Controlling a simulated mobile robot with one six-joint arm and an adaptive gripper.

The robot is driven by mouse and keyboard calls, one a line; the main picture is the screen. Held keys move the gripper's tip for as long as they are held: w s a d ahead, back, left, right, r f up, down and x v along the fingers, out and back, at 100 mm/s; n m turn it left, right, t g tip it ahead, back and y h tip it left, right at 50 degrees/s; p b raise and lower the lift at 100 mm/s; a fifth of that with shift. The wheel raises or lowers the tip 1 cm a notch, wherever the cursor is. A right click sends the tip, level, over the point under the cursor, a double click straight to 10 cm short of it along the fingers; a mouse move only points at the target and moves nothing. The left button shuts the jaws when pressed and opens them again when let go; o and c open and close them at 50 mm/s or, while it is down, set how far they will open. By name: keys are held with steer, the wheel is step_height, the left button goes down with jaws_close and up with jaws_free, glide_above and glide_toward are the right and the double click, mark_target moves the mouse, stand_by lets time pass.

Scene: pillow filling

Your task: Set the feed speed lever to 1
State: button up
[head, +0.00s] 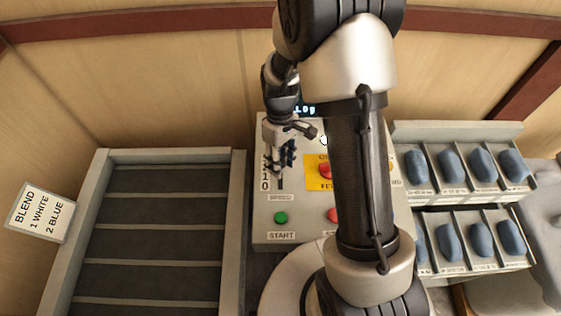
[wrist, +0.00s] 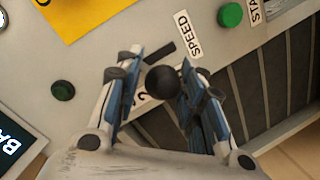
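The feed speed lever shows in the wrist view as a round black knob (wrist: 162,80) beside the label SPEED (wrist: 187,35). My gripper (wrist: 158,82) is open, with one finger on each side of the knob. I see a gap on at least the left side; contact on the right cannot be told. In the head view my gripper (head: 279,165) is over the left part of the grey control panel (head: 300,238), at the scale with the marks 1 and 0 (head: 264,180). The lever's setting cannot be told, as my gripper hides most of the slot.
The green START button (head: 281,217) and a red button (head: 333,215) sit below. A red knob on a yellow plate (head: 318,178) is right of my gripper. Slatted conveyor (head: 150,247) lies left. Racks of blue pillows (head: 481,165) stand right. A card (head: 40,212) reads BLEND.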

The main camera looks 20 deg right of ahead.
steer(key=shift+o, duration=1)
steer(key=shift+s, duration=0.1)
steer(key=v, duration=1.2)
steer(key=shift+r, duration=0.1)
steer(key=s+a+r+m+t+b, duration=0.1)
steer(key=s+r+m+t+b, duration=0.3)
steer(key=s+b, duration=0.45)
steer(key=s+f+m+t+b, duration=0.2)
steer(key=s+t+b, duration=0.1)
steer(key=s, duration=0.8)
steer(key=shift+s+a+h+b, duration=0.2)
steer(key=shift+a+h+b, duration=0.1)
steer(key=shift+h, duration=0.1)
